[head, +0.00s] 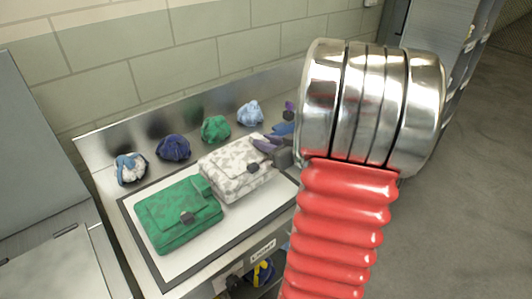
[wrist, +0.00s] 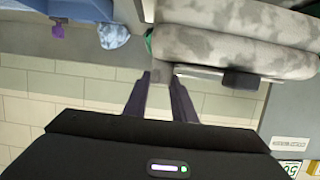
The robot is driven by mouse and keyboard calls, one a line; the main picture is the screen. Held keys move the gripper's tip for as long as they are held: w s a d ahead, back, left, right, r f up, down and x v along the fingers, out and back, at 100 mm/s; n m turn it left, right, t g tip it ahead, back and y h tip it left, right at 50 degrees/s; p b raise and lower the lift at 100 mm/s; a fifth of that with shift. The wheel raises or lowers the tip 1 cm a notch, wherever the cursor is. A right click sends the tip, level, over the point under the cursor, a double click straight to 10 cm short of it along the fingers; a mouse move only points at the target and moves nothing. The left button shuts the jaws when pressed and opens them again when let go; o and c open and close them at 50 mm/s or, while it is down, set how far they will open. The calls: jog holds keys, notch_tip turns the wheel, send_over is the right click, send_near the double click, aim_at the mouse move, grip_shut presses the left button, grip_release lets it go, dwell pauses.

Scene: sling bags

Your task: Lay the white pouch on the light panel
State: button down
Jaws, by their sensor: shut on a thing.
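The white pouch (head: 236,165), with a grey mottled pattern and a dark clasp, is over the back right part of the light panel (head: 240,219). I cannot tell whether its whole underside touches the panel. My gripper (head: 272,145), with dark purple fingers, is at the pouch's right end and shut on it; the exact grip is hard to see. In the wrist view the pouch (wrist: 240,45) fills the upper right, and the finger tips (wrist: 160,78) are near its lower left end, with a narrow gap between them.
A green pouch (head: 178,214) lies on the panel's left half, close beside the white one. Several crumpled bundles, such as a dark blue one (head: 173,148) and a green one (head: 215,129), line the back of the steel counter. The panel's front strip is clear.

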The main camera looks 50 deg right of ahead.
jog(key=shift+f, duration=2.1)
jog(key=c, duration=1.5)
grip_release()
jog(key=shift+o, duration=0.2)
jog(key=v, duration=1.2)
